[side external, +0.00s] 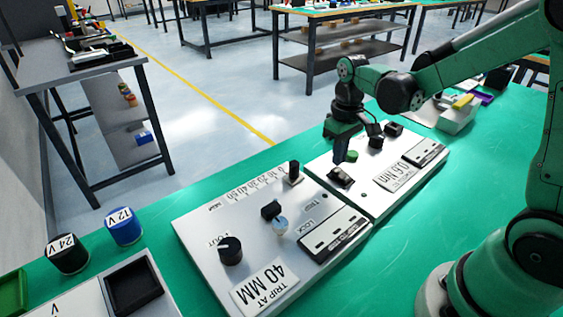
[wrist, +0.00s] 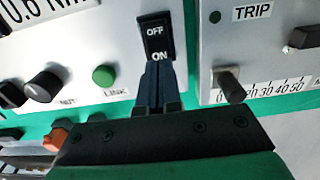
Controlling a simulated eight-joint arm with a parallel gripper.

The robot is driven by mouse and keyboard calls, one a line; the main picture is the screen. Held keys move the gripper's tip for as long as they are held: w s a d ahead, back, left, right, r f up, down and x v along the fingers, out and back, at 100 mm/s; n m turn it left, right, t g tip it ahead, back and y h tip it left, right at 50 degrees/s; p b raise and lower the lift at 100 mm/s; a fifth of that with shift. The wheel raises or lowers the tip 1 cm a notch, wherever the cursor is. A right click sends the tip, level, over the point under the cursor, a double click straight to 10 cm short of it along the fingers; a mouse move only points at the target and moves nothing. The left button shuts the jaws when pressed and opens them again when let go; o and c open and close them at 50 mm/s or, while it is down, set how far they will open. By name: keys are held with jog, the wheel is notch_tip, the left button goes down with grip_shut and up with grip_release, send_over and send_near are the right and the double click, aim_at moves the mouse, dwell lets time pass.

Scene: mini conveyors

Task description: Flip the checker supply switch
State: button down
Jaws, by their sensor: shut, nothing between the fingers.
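A black rocker switch (wrist: 156,35) with white OFF and ON marks sits at the edge of a white panel in the wrist view. It also shows in the side view (side external: 341,177), on the near left edge of the panel labelled 0.6 Nm (side external: 395,177). My gripper (wrist: 158,66) is shut with nothing between its fingers. Its fingertips are at the ON end of the switch and overlap it in the wrist view; I cannot tell whether they touch. In the side view my gripper (side external: 339,161) is just above the switch. Which way the rocker is tilted is unclear.
A green button (wrist: 104,76) and a black knob (wrist: 42,85) are beside the switch. The neighbouring 40 MM panel (side external: 205,215) carries knobs and an upright slider handle (side external: 294,172) close by. Blue (side external: 123,228) and black (side external: 68,255) cylinders stand at the left.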

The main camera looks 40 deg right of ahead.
aim_at(337, 170)
jog(key=shift+f, duration=1.05)
dwell(0.4)
jog(key=shift+r, duration=3.55)
jog(key=s+a+r+t, duration=0.2)
jog(key=s+a+t, duration=0.3)
jog(key=a+t, duration=0.1)
jog(key=shift+s+a+r+t, duration=0.25)
jog(key=shift+t, duration=0.35)
